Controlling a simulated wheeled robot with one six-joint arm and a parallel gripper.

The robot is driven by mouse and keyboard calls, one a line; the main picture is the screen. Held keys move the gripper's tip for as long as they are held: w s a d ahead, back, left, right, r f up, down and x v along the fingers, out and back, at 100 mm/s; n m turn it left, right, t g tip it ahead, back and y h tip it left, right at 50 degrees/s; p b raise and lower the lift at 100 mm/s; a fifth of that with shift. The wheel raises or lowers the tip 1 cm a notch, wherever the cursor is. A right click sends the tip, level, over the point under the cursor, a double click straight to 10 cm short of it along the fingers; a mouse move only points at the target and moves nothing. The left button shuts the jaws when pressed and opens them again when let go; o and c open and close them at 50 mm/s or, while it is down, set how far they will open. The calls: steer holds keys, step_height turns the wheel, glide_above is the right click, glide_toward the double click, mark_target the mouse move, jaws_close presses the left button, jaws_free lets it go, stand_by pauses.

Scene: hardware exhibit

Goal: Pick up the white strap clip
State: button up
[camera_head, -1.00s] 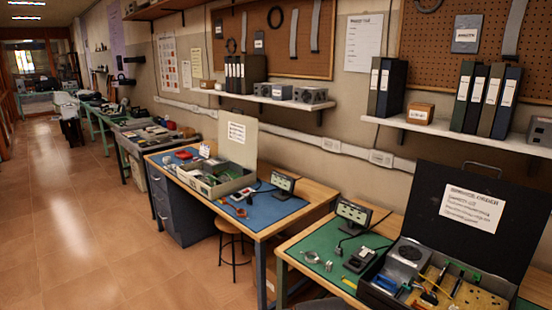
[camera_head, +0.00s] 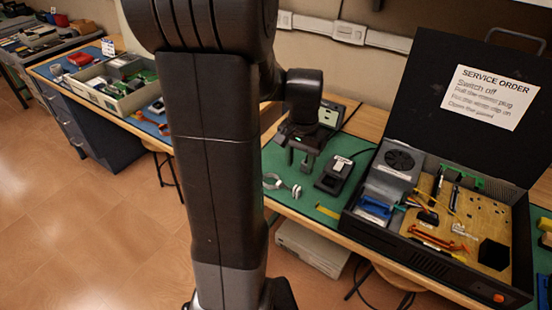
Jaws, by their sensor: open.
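My gripper (camera_head: 298,164) hangs fingers down over the green mat (camera_head: 328,212) on the near bench. Its jaws are open and I see nothing between them. A pale grey ring-like piece (camera_head: 272,181) lies on the mat just below and left of the gripper, with a small light metal piece (camera_head: 296,191) beside it. A small whitish piece (camera_head: 462,230) lies inside the open black case at the right, well away from the gripper. I cannot tell which of these is the white strap clip. My arm hides part of the bench's left side.
The open black case (camera_head: 398,246) holds boards, tools and wires; its raised lid (camera_head: 440,85) stands behind. A black device (camera_head: 343,172) sits between gripper and case. A display unit (camera_head: 331,113) stands behind the gripper. The blue-matted bench (camera_head: 150,118) is at the left.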

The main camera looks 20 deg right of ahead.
mark_target(297, 188)
steer(key=f, duration=0.3)
steer(key=w+f, duration=0.1)
steer(key=f, duration=0.5)
steer(key=shift+w+d, duration=0.25)
steer(key=shift+d, duration=0.15)
steer(key=f, duration=0.4)
steer(key=shift+w, duration=0.4)
steer(key=shift+f, duration=0.65)
steer(key=c, duration=0.9)
